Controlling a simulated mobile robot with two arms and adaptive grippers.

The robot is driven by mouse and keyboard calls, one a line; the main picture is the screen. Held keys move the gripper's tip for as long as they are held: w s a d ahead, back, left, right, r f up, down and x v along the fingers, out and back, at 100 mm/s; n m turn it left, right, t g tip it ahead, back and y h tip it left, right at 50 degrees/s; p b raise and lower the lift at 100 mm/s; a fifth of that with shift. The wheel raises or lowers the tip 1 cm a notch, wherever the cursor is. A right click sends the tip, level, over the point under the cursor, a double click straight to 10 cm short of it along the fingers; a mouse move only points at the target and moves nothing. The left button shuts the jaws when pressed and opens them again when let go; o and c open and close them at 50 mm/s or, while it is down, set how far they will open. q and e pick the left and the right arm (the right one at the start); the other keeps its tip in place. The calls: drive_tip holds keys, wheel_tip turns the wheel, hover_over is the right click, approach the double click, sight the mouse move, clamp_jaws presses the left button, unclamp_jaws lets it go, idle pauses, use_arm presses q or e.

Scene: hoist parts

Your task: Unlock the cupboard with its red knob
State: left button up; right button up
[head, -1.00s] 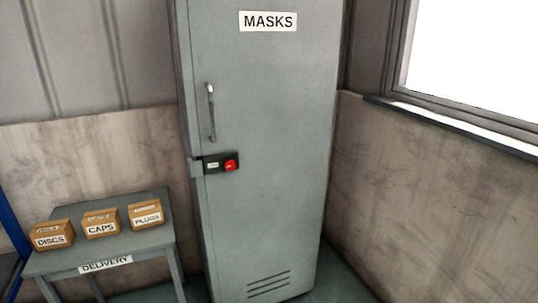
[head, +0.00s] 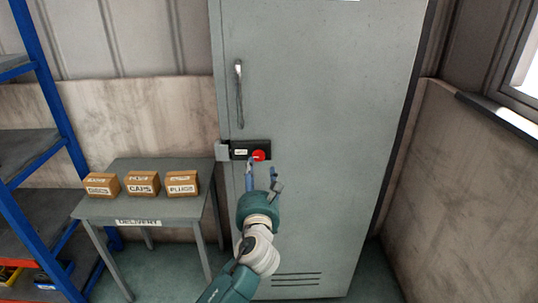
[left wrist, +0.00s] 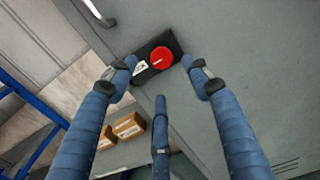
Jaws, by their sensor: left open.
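The grey cupboard (head: 330,90) stands upright with its door closed. Its red knob (head: 259,155) sits on a black lock plate below the vertical handle (head: 239,95). My left gripper (head: 262,172) is just below the knob in the head view, open and empty. In the left wrist view the red knob (left wrist: 162,58) shows between and beyond the spread blue fingers (left wrist: 160,75), with a pale line across its face. I cannot tell the exact gap between fingertips and knob. My right gripper is not in view.
A grey delivery table (head: 150,208) with three small cardboard boxes stands left of the cupboard. A blue-framed shelf (head: 50,100) is at the far left. A wall with a window (head: 525,75) is on the right.

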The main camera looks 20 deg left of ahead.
sight(259, 155)
use_arm(q)
drive_tip(key=x, duration=0.7)
drive_tip(key=shift+w+a+f, duration=0.1)
drive_tip(key=shift+w+f, duration=0.05)
drive_tip(key=shift+w, duration=0.25)
drive_tip(key=shift+w+a, duration=0.25)
drive_tip(key=shift+w, duration=0.45)
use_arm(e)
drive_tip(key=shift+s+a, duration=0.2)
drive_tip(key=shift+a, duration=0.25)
use_arm(q)
drive_tip(key=c, duration=1.1)
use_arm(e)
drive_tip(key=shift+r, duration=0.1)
